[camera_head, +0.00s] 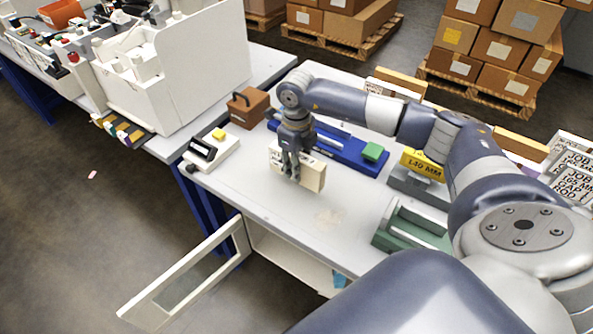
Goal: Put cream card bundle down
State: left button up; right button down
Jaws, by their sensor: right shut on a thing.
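The cream card bundle (312,175) is a pale block with dark print on its left part, in the middle of the head view, over the grey table (260,207). My right gripper (291,176) reaches down from above and is shut on the bundle, its fingers over the front face. The bundle stands upright on its long edge, at or just above the table top; I cannot tell if it touches. My left gripper is not in view.
A blue fixture (345,152) with a green block lies just behind the bundle. A small white device (211,152) stands left, and a green holder (412,230) stands right. The table in front of the bundle is clear. An open cream door (180,283) juts out below the table.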

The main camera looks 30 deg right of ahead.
jog(key=shift+w+d, duration=0.1)
jog(key=shift+f, duration=0.4)
notch_tip(320, 180, down, 2)
jog(key=shift+f+p, duration=0.15)
jog(key=shift+p, duration=0.45)
jog(key=shift+f, duration=0.3)
jog(key=c, duration=1.3)
grip_release()
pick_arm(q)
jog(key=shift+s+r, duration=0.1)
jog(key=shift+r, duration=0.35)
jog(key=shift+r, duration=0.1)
